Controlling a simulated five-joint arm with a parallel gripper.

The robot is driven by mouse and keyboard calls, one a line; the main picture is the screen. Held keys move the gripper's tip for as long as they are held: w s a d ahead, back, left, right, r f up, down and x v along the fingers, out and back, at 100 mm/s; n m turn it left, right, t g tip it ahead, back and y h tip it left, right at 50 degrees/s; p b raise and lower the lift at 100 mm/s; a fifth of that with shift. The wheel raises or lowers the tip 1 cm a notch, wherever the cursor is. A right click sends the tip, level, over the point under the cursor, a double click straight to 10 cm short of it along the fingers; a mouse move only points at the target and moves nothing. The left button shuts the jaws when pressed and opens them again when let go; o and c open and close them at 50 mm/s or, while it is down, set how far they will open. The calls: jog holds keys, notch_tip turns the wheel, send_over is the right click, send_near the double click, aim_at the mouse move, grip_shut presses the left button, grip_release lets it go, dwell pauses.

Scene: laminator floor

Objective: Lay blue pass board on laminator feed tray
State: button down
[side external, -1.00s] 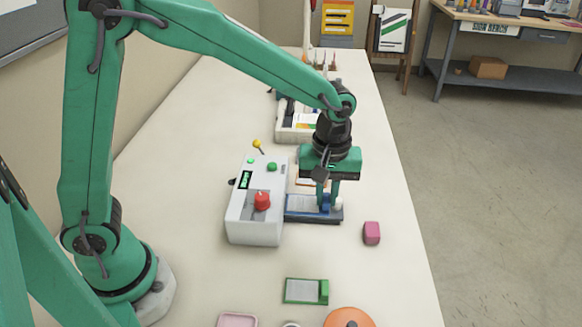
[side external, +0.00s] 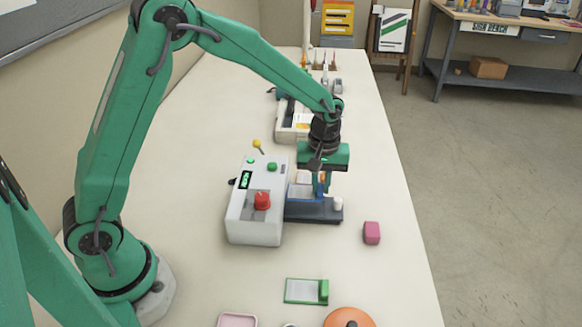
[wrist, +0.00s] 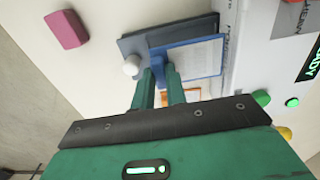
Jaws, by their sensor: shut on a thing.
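My gripper (side external: 323,188) is shut on the blue tab of the blue pass board (side external: 301,191), a white card in a blue frame. In the wrist view the gripper (wrist: 163,78) holds the board (wrist: 203,55) by its tab. The board partly overlaps the dark laminator feed tray (side external: 312,211) and is set off towards its far side. A strip of the tray (wrist: 143,40) shows bare in the wrist view. I cannot tell whether the board touches the tray. The fingers hide part of the board.
The white laminator (side external: 253,222) with a red knob (side external: 262,200) stands left of the tray. A white knob (side external: 338,203) sits at the tray's right end. An orange-framed board (wrist: 180,96) lies beyond the tray. A pink block (side external: 371,233) and green board (side external: 304,291) lie nearer.

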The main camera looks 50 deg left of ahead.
aim_at(321, 187)
jog(key=shift+f, duration=1.95)
jog(key=shift+f, duration=0.15)
jog(key=c, duration=1.4)
grip_release()
jog(key=shift+c, duration=0.2)
notch_tip(321, 187, up, 12)
jog(key=shift+r, duration=0.2)
jog(key=shift+s+r, duration=0.1)
